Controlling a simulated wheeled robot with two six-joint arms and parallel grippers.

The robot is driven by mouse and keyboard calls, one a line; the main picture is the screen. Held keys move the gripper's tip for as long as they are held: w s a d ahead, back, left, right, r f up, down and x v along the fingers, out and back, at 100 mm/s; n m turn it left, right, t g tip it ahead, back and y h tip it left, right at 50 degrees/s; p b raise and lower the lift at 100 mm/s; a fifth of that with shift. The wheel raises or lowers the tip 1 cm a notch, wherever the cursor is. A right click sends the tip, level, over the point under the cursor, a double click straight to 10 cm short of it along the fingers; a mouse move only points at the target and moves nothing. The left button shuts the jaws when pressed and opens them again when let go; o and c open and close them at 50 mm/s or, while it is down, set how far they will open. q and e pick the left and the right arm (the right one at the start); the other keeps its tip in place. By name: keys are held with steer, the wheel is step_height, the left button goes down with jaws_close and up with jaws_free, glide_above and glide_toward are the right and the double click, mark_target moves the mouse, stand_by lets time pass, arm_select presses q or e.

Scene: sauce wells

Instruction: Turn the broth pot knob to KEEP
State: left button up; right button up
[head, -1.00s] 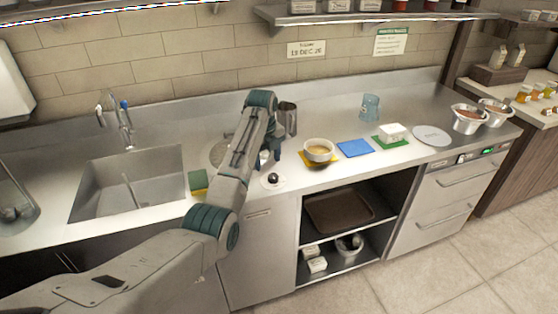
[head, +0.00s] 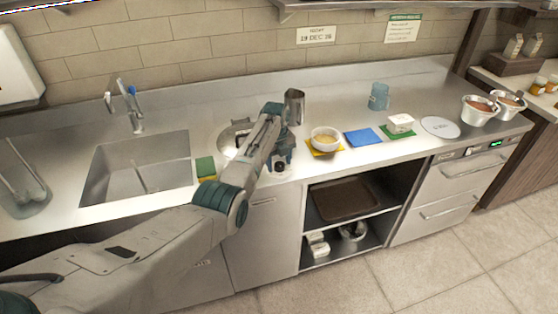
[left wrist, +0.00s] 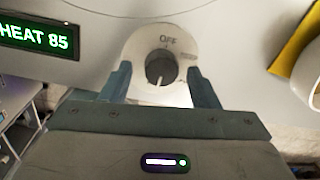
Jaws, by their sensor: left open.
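The broth pot knob (left wrist: 161,66) is a dark round knob on a pale round dial plate (left wrist: 138,42) in the left wrist view. OFF is printed at the plate's top edge, and a pale mark shows at the knob's lower edge. My left gripper (left wrist: 162,78) is open, with one finger on each side of the knob; I cannot tell whether they touch it. In the head view the left gripper (head: 277,160) is at the knob, beside the round pot well (head: 228,139), which my arm partly hides. A green display (left wrist: 40,36) reads HEAT 85. My right gripper is not in view.
A white bowl (head: 325,143) on a yellow mat stands just right of the gripper. A metal cup (head: 294,106) stands behind it. A green and yellow sponge (head: 205,168) and the sink (head: 135,170) are to the left. A blue mat (head: 362,137) lies farther right.

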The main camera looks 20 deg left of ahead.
arm_select(q)
steer(key=shift+w+f, duration=0.1)
steer(key=shift+f, duration=0.05)
steer(key=shift+c, duration=0.4)
steer(key=c, duration=0.9)
